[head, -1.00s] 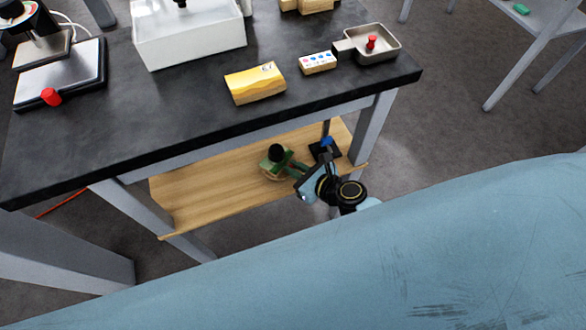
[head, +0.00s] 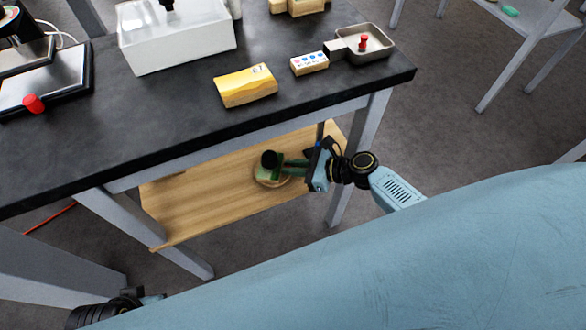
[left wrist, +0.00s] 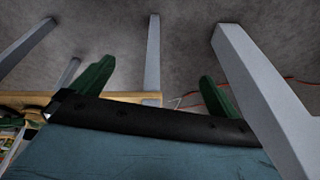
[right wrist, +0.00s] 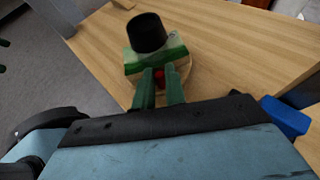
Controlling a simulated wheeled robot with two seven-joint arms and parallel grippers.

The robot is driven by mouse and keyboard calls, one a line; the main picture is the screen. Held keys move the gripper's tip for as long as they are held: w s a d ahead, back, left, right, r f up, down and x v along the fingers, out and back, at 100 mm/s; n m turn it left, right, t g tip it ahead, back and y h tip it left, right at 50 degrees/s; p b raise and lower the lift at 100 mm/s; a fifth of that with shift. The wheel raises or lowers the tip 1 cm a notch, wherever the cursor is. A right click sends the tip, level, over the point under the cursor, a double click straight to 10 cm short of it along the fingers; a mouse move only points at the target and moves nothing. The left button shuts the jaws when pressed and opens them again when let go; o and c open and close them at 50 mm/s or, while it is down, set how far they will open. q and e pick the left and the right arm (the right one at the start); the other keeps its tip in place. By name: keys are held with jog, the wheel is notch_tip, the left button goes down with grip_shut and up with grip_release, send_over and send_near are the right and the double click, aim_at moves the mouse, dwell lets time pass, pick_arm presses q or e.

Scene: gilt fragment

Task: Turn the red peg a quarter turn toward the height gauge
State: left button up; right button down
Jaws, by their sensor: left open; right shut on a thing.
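The red peg (right wrist: 159,77) shows as a small red patch between the green fingers of my right gripper (right wrist: 160,82), which are shut on it. It sits against a green block (right wrist: 178,53) with a black round knob (right wrist: 147,33), on a round wooden base on the low shelf. In the head view my right gripper (head: 296,168) reaches under the table to this block, and the peg is hidden. My left gripper (left wrist: 157,87) is open and empty, away from the shelf.
The dark tabletop (head: 160,110) overhangs the wooden shelf (head: 200,205). On it are a yellow block (head: 246,85), a dotted block (head: 309,63), a metal tray (head: 378,50) and a white bin (head: 180,45). A grey table leg (head: 355,160) stands near my right wrist.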

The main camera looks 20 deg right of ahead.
pick_arm(q)
jog(key=shift+d+r, duration=0.15)
jog(key=shift+r, duration=0.15)
pick_arm(e)
jog(key=shift+w+g, duration=0.1)
jog(key=shift+g, duration=0.2)
pick_arm(q)
jog(key=shift+r, duration=0.1)
pick_arm(e)
jog(key=c, duration=1.7)
grip_release()
jog(key=shift+d, duration=0.1)
jog(key=shift+d+r, duration=0.1)
jog(key=shift+d, duration=0.05)
pick_arm(q)
jog(key=s+a+f+p, duration=0.2)
jog(key=a+f+p, duration=0.2)
jog(key=f, duration=0.5)
jog(key=shift+a+f+g+y, duration=0.3)
jog(key=shift+a+g+y, duration=0.1)
pick_arm(e)
jog(key=v, duration=1.3)
